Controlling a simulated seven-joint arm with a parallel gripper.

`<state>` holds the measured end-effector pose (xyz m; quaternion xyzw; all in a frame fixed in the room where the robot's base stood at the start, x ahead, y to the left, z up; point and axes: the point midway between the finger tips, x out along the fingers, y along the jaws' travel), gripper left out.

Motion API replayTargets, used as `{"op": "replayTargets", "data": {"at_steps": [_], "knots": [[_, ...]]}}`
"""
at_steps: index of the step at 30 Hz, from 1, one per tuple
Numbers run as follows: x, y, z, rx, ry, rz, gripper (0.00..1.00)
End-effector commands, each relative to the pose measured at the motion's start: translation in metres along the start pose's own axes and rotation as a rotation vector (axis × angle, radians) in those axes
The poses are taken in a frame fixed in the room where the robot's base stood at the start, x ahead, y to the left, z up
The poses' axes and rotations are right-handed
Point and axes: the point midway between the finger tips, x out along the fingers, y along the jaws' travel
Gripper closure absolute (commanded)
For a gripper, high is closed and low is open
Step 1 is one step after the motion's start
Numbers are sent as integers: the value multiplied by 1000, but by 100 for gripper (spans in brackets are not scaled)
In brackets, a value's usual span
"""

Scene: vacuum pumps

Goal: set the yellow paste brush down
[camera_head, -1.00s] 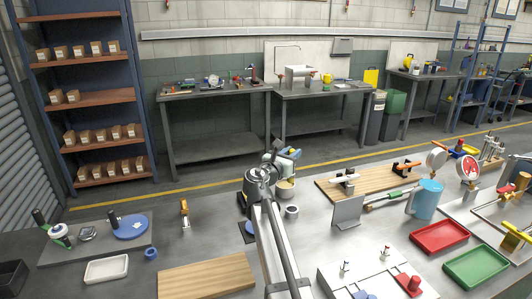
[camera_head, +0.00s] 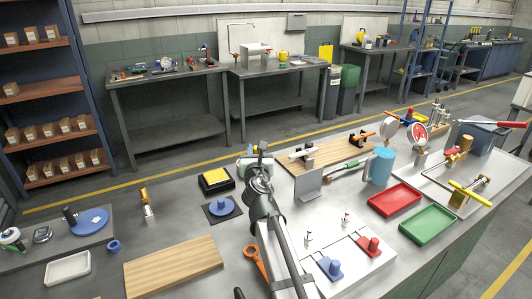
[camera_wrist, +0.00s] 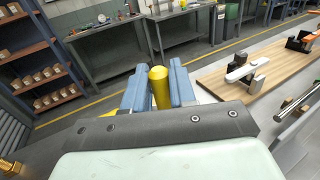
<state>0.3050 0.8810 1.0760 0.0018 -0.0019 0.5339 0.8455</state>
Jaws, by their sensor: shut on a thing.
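The yellow paste brush (camera_wrist: 159,87) shows in the wrist view as a yellow handle between the two blue fingers of my gripper (camera_wrist: 158,86), which is shut on it. The lower end of the brush is hidden in both views. I cannot tell whether it touches anything.
A yellow-topped black block (camera_head: 216,179) and a blue knob (camera_head: 222,205) on a dark mat lie left of my arm. A grey angled plate (camera_head: 309,186) and wooden board (camera_head: 330,150) are right.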

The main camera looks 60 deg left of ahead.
Motion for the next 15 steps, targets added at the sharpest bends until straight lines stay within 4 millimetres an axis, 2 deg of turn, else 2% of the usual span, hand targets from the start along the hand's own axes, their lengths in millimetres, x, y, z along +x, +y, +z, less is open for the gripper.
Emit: {"op": "replayTargets", "data": {"at_steps": [15], "knots": [[0,8,5,-2,0,41,100]]}}
